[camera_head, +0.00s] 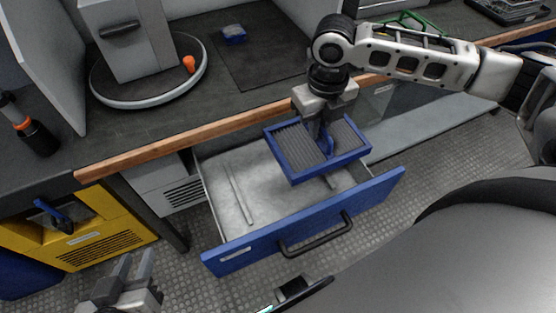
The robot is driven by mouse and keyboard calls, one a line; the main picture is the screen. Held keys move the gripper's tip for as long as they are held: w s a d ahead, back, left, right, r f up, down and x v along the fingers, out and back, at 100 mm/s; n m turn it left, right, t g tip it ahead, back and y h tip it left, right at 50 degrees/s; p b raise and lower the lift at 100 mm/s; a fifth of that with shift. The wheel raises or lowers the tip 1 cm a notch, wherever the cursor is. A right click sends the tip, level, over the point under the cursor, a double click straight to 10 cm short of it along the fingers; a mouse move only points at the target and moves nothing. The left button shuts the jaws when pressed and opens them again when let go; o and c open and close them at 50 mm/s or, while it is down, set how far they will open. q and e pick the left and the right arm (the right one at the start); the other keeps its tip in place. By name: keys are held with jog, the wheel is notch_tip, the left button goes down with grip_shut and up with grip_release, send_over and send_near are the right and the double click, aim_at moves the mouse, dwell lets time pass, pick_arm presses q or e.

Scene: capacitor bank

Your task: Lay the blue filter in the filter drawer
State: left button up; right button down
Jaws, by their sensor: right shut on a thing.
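The blue filter (296,155) is a blue-framed tray with grey pleated panels. My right gripper (326,140) is shut on its middle from above and holds it over the filter drawer, towards the drawer's back right. The filter looks slightly tilted; its exact height above the drawer floor is hard to tell. The filter drawer (303,222) is pulled open, with a blue front, a dark handle and a light grey interior holding a thin rail or divider. My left gripper (133,272) is low at the bottom left, fingers apart and empty, away from the drawer.
The dark workbench (150,125) with a wooden front edge runs behind the drawer. On it are a grey cabinet on a round turntable (150,97), an orange knob (189,64) and a small blue object (233,33). A yellow unit (95,235) stands left of the drawer.

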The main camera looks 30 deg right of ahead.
jog(key=w+a+f, duration=0.1)
jog(key=a+f, duration=0.1)
jog(key=w+a+f+b, duration=0.1)
jog(key=a+f, duration=0.1)
jog(key=w+a+f, duration=0.1)
jog(key=a+f, duration=0.1)
jog(key=shift+w+a+f+b, duration=0.35)
jog(key=shift+a+f, duration=0.05)
jog(key=f, duration=0.2)
jog(key=f+b, duration=0.1)
jog(key=shift+w+a+f, duration=0.1)
jog(key=shift+a+f, duration=0.15)
jog(key=shift+f, duration=0.1)
jog(key=shift+f, duration=0.55)
jog(key=c, duration=1.5)
grip_release()
